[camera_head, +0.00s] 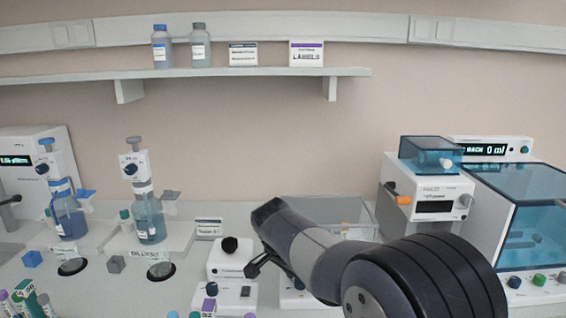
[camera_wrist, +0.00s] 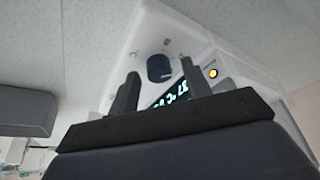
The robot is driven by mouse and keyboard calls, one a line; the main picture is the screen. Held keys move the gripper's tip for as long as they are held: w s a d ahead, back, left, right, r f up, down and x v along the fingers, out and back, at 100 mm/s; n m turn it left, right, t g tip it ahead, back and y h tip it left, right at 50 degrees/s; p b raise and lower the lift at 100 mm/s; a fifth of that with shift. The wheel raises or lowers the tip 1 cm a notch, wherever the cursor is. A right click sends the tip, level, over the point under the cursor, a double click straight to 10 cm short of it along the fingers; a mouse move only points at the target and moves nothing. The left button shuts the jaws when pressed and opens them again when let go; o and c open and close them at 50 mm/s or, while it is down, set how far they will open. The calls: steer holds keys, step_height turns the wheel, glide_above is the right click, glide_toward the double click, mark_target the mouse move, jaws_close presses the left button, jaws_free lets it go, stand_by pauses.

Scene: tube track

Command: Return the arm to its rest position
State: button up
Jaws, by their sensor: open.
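My arm reaches up from the lower right in the head view, its dark round joint in front of the bench. My gripper (camera_head: 254,268) is at the arm's far end, partly hidden by my own links, near a small white device with a black knob (camera_head: 230,244). In the wrist view my gripper (camera_wrist: 158,90) shows two dark fingers standing apart with nothing between them.
Two dispenser bottles (camera_head: 68,214) stand at the left of the bench. A white machine with a blue lid (camera_head: 430,155) and a blue-windowed cabinet (camera_head: 530,215) stand at the right. Tubes (camera_head: 25,298) are at the front left. A wall shelf (camera_head: 200,73) holds bottles and boxes.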

steer(key=shift+r, duration=0.1)
steer(key=v, duration=1)
steer(key=x, duration=1)
steer(key=shift+s+d+n+y, duration=0.1)
steer(key=shift+n+y, duration=0.3)
steer(key=shift+n, duration=0.6)
steer(key=n+t+y, duration=0.1)
steer(key=n, duration=0.2)
steer(key=shift+n, duration=0.4)
steer(key=shift+d+n+y+b, duration=0.1)
steer(key=shift+n+y+b, duration=0.15)
steer(key=shift+n+y, duration=0.85)
steer(key=shift+d+n+y+b, duration=0.1)
steer(key=shift+n+y+b, duration=0.15)
steer(key=shift+n, duration=1.65)
steer(key=v, duration=1)
steer(key=shift+r+p, duration=0.3)
steer(key=shift+p, duration=0.15)
steer(key=shift+s+f, duration=0.1)
steer(key=shift+s, duration=0.1)
